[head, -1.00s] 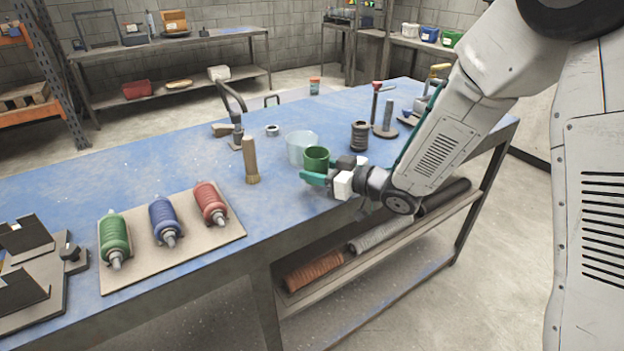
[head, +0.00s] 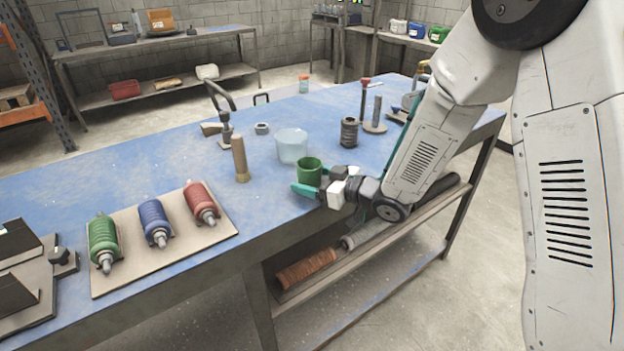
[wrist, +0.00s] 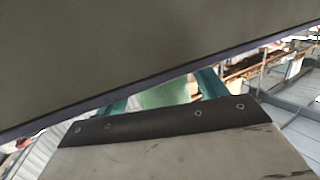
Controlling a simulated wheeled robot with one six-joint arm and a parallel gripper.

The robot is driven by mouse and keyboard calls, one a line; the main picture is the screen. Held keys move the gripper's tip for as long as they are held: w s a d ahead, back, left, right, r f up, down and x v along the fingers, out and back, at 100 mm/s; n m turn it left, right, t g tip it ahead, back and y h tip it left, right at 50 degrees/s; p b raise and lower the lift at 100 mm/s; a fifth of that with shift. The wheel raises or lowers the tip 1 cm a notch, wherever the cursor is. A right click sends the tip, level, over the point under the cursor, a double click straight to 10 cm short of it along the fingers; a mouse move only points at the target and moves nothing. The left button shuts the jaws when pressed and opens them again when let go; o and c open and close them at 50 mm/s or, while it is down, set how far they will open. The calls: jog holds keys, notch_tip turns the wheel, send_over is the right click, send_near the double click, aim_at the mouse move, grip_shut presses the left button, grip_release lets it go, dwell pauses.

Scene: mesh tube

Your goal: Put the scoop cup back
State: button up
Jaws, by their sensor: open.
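The scoop cup is a small dark-green cup (head: 309,171), upright near the front edge of the blue bench, in front of a clear pale-blue tub (head: 292,146). My gripper (head: 308,188) is open, with its teal fingers low at the cup, reaching in from the right. The head view does not show clearly whether both fingers flank the cup or whether it touches the bench. In the wrist view a pale-green patch, likely the cup (wrist: 166,94), shows between teal finger parts; a large dark surface hides most of the rest.
A wooden-handled tool (head: 239,158) stands left of the tub and a dark spool (head: 349,132) to its right. A board (head: 165,245) with green, blue and red spools lies front left. Upright posts (head: 375,115) stand farther right.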

jog(key=s+d+r+m+h, duration=0.25)
jog(key=d+r+h, duration=0.2)
jog(key=d, duration=0.45)
jog(key=s+d+r+m+h, duration=0.25)
jog(key=d+h, duration=0.25)
jog(key=d, duration=0.3)
jog(key=s+d+r+m+h, duration=0.2)
jog(key=s+d+r+h, duration=0.2)
jog(key=d, duration=0.5)
jog(key=s+r+m+g, duration=0.2)
jog(key=s+g, duration=0.1)
jog(key=s, duration=1)
jog(key=s+r+m+g, duration=0.2)
jog(key=s+g, duration=0.2)
jog(key=s, duration=0.9)
jog(key=shift+a+g, duration=0.3)
jog(key=shift+a, duration=0.05)
